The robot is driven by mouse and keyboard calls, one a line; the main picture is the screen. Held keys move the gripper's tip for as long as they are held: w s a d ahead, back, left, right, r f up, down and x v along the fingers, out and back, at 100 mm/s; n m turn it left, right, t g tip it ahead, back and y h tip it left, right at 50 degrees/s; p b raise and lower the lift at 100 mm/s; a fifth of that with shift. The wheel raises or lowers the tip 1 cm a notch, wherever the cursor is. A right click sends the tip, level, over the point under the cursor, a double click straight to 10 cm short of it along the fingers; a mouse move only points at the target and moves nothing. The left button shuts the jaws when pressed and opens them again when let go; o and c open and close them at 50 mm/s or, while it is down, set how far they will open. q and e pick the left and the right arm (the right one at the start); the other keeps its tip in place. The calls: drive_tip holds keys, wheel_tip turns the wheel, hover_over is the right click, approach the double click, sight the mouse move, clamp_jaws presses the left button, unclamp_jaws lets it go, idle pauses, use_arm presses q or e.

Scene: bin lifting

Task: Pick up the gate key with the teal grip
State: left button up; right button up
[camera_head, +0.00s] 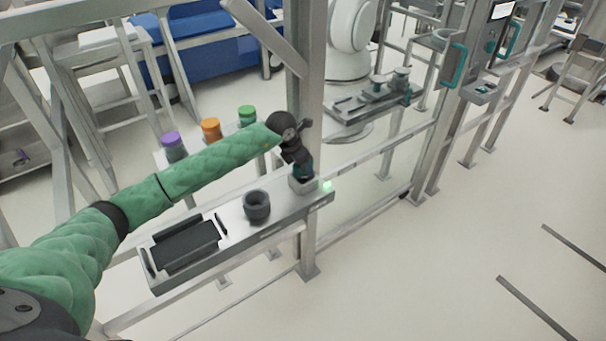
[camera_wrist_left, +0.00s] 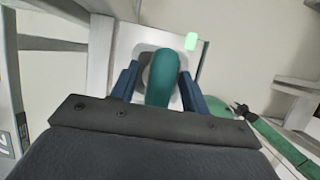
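The gate key with the teal grip (camera_head: 303,173) stands in a small pale holder (camera_head: 302,185) at the right end of a metal shelf. In the left wrist view the rounded teal grip (camera_wrist_left: 167,78) lies between the two dark blue fingers of my left gripper (camera_wrist_left: 160,82). Narrow gaps seem to show beside the grip, so the fingers look open around it. In the head view my left gripper (camera_head: 301,163) points down over the key and hides its upper part. My right gripper is in neither view.
A green light (camera_head: 326,186) glows beside the holder. A dark cup (camera_head: 256,206) and a black tray (camera_head: 185,246) stand on the shelf (camera_head: 229,222) to the left. Jars with purple, orange and green (camera_head: 247,113) lids stand behind my forearm. A metal post (camera_head: 308,120) rises close behind the gripper.

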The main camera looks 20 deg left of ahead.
use_arm(q)
clamp_jaws()
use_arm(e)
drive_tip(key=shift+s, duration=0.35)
use_arm(q)
drive_tip(key=shift+r, duration=0.15)
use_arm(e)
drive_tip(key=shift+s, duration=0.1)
use_arm(q)
drive_tip(key=shift+r, duration=0.25)
drive_tip(key=r, duration=0.4)
drive_tip(key=shift+s+d, duration=0.25)
drive_tip(key=shift+d, duration=0.15)
drive_tip(key=s+d+r, duration=0.6)
drive_tip(key=d, duration=0.2)
drive_tip(key=shift+s+d+r, duration=0.15)
drive_tip(key=shift+s+r, duration=0.05)
drive_tip(key=shift+s, duration=0.2)
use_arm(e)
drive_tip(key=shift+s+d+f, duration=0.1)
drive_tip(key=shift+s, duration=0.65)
